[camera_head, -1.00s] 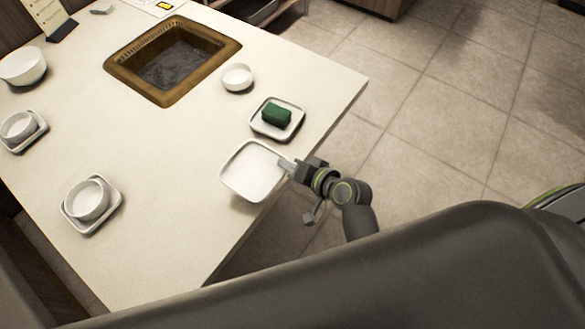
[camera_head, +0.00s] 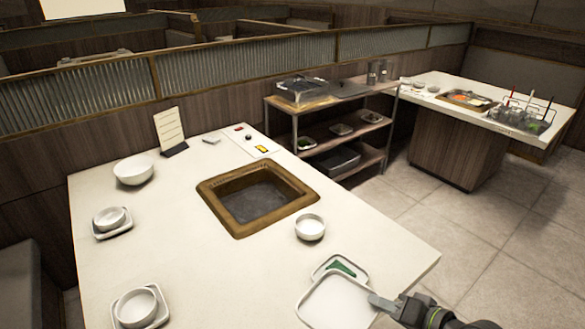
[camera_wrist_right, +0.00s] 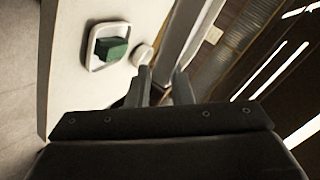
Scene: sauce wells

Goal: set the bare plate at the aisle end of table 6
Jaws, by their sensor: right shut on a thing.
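The bare plate (camera_head: 335,303) is white and square with rounded corners, at the near right edge of the table (camera_head: 215,285). My right gripper (camera_head: 378,301) is shut on the plate's right edge. In the head view the plate overlaps the near part of a small plate (camera_head: 318,272) with a green block (camera_head: 341,268); I cannot tell how high it is held. In the right wrist view the fingers (camera_wrist_right: 162,85) show, with the green block (camera_wrist_right: 112,49) on its plate beyond them; the bare plate is not made out there. My left gripper is not in view.
A white bowl (camera_head: 310,228) stands behind the green block, beside the sunken brown-framed well (camera_head: 219,208). Bowls on plates (camera_head: 137,307) and a larger bowl (camera_head: 133,171) line the left side. A shelf cart (camera_head: 340,135) and another table (camera_head: 425,92) stand beyond.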

